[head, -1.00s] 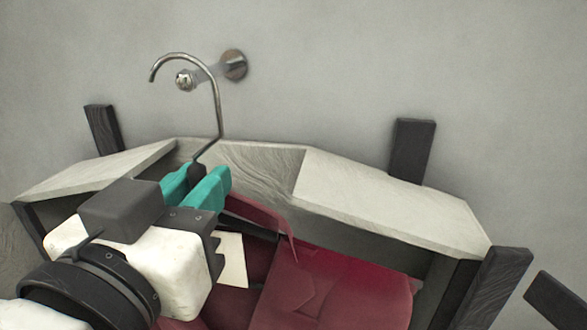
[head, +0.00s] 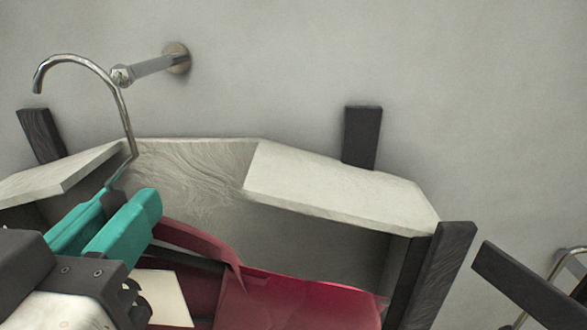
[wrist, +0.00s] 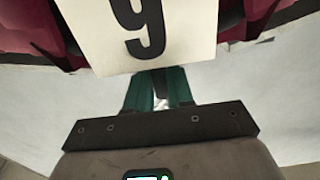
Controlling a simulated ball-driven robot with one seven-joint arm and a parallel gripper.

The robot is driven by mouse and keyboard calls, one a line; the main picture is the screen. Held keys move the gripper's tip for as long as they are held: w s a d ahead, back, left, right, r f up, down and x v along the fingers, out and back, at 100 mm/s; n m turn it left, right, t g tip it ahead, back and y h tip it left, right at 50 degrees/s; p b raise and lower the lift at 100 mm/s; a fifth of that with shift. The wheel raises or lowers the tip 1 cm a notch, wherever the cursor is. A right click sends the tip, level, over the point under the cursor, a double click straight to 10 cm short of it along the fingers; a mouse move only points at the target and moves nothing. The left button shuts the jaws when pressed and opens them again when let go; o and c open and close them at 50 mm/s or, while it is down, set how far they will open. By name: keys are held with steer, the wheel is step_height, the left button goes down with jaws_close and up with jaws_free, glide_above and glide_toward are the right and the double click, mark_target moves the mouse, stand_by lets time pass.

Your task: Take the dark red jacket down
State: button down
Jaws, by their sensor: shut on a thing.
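The dark red jacket (head: 295,300) hangs at the bottom of the head view, on a hanger with a dark bar. Its lower part is out of frame. Red cloth also shows at the top of the wrist view (wrist: 228,18). The hanger's metal hook (head: 82,62) rises above my gripper (head: 110,203). My gripper's teal fingers are shut on the hanger's neck, just under the hook. The hook curves to the left of the wall peg's (head: 150,67) knobbed tip. Its stem overlaps the tip in the picture, so I cannot tell the exact gap.
A white card (head: 168,298) lies by the jacket; the wrist view shows a 9 on it (wrist: 155,30). Behind is a pale box-like unit (head: 335,190) with dark wooden posts (head: 362,137). Another metal hook (head: 572,262) shows at the right edge.

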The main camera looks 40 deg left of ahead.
steer(key=shift+s+d, duration=0.15)
stand_by(0.3)
steer(key=v, duration=1.5)
steer(key=shift+s+d, duration=0.25)
steer(key=shift+s, duration=0.05)
